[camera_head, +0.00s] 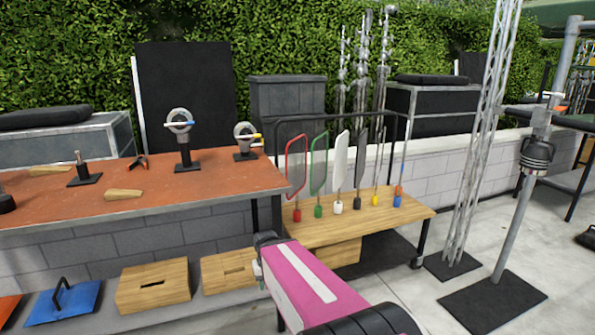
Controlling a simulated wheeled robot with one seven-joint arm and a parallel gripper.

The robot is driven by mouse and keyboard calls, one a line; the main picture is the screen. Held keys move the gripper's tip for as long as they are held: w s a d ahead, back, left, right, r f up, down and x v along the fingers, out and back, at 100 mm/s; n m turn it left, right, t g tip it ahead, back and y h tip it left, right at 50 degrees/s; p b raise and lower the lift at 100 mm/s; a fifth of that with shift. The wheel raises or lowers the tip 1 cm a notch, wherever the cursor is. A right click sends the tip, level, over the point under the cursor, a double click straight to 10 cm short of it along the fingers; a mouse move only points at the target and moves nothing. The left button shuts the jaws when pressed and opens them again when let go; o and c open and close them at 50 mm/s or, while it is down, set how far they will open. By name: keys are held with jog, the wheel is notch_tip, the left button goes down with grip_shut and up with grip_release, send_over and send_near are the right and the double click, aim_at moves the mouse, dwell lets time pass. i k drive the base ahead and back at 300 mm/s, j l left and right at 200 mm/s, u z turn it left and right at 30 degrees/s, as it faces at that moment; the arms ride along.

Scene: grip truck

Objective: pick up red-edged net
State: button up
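The red-edged net (296,168) is a tall grey mesh panel with a red rim and a red foot. It stands upright at the left end of a row of similar nets on a low wooden rack. My gripper (265,241) is at the end of my pink arm, below and left of the net's foot, and appears apart from it. The gripper's fingers are small and dark here, and I cannot tell whether they are open or shut.
A green-edged net (319,164) stands close to the right, then a white one (341,158). The orange-topped workbench (130,194) is just left. A black frame (335,116) rises behind the nets. Wooden boxes (152,286) sit low left. A truss tower (478,150) stands right.

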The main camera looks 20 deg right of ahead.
aim_at(296, 192)
jog(key=u, duration=0.45)
jog(key=l+u, duration=0.45)
jog(key=l, duration=0.2)
jog(key=l+u, duration=0.5)
jog(key=l, duration=0.6)
jog(key=k+l, duration=0.15)
jog(key=l, duration=0.35)
jog(key=l+u, duration=0.1)
jog(key=l, duration=0.35)
jog(key=k, duration=0.05)
